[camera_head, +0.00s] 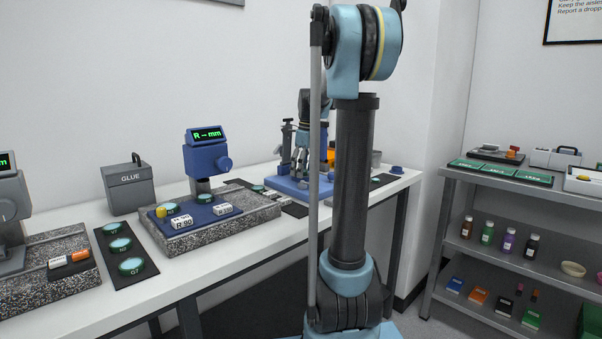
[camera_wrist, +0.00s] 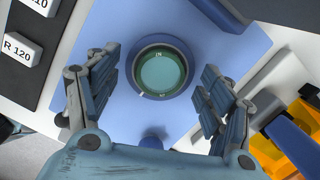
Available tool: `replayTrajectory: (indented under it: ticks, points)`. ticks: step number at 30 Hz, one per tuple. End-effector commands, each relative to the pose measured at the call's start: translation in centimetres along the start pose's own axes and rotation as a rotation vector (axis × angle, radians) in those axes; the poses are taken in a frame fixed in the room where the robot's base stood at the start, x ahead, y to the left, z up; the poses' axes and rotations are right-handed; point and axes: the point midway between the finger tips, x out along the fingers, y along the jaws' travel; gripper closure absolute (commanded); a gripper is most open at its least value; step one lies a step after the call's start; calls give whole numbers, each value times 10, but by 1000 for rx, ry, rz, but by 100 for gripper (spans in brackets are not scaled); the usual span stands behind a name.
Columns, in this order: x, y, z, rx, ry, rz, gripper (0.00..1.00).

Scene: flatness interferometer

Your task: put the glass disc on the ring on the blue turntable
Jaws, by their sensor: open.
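The glass disc (camera_wrist: 162,74) is round and teal green with a small mark near its upper edge. In the wrist view it sits within a dark blue ring (camera_wrist: 136,54) on a lighter blue base (camera_wrist: 109,22); I cannot tell whether it is fully seated. My gripper (camera_wrist: 158,82) is open, its two fingers on either side of the disc and ring, apart from both. In the head view my gripper (camera_head: 303,168) points down over the blue base (camera_head: 290,185), and the disc there is hidden behind my fingers.
A blue gauge (camera_head: 205,157) stands on a speckled granite slab (camera_head: 180,243). A black mat (camera_head: 125,276) holds several green-rimmed discs. A glue box (camera_head: 131,188) stands at the back. White blocks, one marked R 120 (camera_wrist: 19,49), lie beside the base. A shelf (camera_head: 520,195) stands at right.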

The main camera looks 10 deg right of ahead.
Motion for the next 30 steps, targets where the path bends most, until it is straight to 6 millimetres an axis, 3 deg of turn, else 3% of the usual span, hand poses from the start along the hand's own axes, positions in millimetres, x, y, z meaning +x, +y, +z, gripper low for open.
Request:
replayTrajectory:
  ticks: [18,24,30]
  points:
    - [-96,0,0,1,1,1,26]
    - [-111,0,0,0,1,2,26]
    - [-114,1,-1,0,1,2,26]
